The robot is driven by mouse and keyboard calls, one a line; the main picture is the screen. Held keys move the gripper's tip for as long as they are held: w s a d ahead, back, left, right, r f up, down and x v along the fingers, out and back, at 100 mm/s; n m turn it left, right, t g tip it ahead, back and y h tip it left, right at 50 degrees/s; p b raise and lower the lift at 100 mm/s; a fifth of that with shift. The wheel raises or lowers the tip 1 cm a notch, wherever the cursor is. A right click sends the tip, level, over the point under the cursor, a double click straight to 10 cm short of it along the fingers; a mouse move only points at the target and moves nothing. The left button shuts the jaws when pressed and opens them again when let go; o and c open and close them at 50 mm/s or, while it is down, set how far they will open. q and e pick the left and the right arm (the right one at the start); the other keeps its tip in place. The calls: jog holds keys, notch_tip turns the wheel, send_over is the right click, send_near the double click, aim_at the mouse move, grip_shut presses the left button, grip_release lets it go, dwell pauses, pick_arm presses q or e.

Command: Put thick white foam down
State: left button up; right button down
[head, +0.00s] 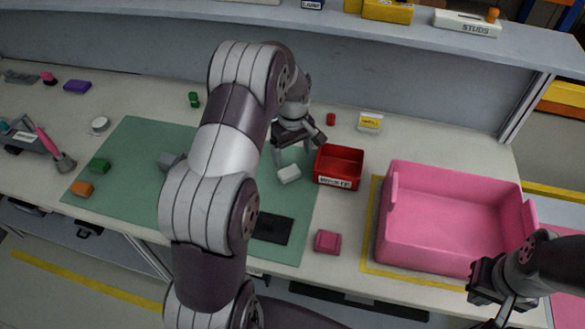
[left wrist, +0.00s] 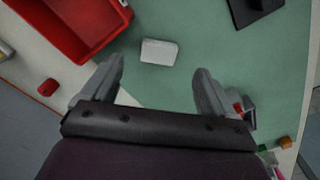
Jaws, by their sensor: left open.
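The thick white foam (head: 289,173) is a small white block lying on the green mat (head: 135,145), just left of the red bin (head: 340,161). My left gripper (head: 294,158) is open just behind and above it. In the left wrist view the foam (left wrist: 159,52) lies apart from both fingers, just ahead of the open left gripper (left wrist: 160,68), with nothing between the fingertips. My right gripper (head: 490,282) is at the lower right, by the pink tub; its fingers are too dark to read.
The large pink tub (head: 445,178) stands at the right. A pink block (head: 328,241) and a black pad (head: 272,229) lie in front. Green (head: 99,165) and orange (head: 83,188) blocks sit at the left. My left arm hides the middle of the mat. A yellow-labelled box (head: 370,122) stands behind.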

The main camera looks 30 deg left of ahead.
pick_arm(q)
jog(key=s+d+r+m, duration=0.2)
jog(key=s+d+m, duration=0.1)
jog(key=s, duration=0.3)
jog(key=s+d+r+m+t, duration=0.1)
jog(key=s+d+r+m, duration=0.1)
jog(key=s+d+m, duration=0.2)
jog(key=s+d+r+m, duration=0.2)
jog(key=s+m, duration=0.3)
jog(key=s, duration=0.4)
jog(key=shift+d, duration=0.8)
jog(key=shift+s, duration=0.1)
